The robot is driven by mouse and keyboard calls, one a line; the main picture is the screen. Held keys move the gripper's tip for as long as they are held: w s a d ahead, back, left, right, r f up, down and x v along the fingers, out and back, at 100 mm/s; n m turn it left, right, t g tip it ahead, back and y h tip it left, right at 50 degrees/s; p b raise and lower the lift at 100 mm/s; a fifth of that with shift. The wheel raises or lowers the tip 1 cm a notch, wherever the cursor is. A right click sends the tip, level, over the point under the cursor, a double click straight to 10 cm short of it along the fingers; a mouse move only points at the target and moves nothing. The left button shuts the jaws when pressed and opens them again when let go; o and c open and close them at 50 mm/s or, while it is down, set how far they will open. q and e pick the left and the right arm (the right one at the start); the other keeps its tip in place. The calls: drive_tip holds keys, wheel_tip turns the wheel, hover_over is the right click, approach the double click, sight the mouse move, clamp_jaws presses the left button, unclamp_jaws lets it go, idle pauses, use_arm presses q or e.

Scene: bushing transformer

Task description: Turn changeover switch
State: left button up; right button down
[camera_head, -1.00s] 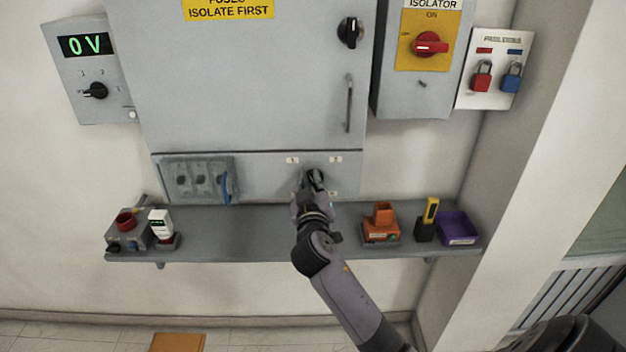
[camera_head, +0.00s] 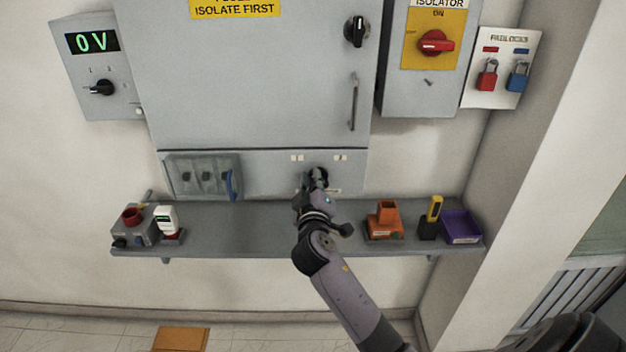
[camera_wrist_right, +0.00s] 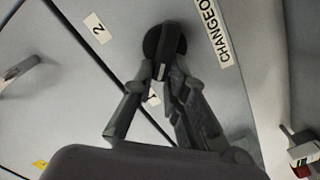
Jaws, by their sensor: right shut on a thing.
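The changeover switch (camera_wrist_right: 166,42) is a black rotary knob with a bar handle on the grey lower panel, beside a label that reads "CHANGEO…" in the right wrist view. Its handle points down in that view, toward the label "1" (camera_wrist_right: 153,97); the label "2" (camera_wrist_right: 97,28) is up to the left. My right gripper (camera_wrist_right: 161,80) is shut on the handle, one finger on each side. In the head view my right gripper (camera_head: 317,180) is at the panel above the shelf and largely hides the switch. My left gripper is not in view.
The grey shelf (camera_head: 265,240) runs below the panel. An orange holder (camera_head: 384,222), a yellow-black tool (camera_head: 431,217) and a purple bin (camera_head: 461,227) stand right of my arm. A red-topped box (camera_head: 133,222) stands at left. A display (camera_head: 91,42) reads 0 V.

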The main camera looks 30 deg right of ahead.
drive_tip(key=c, duration=1.6)
unclamp_jaws()
drive_tip(key=v, duration=1.2)
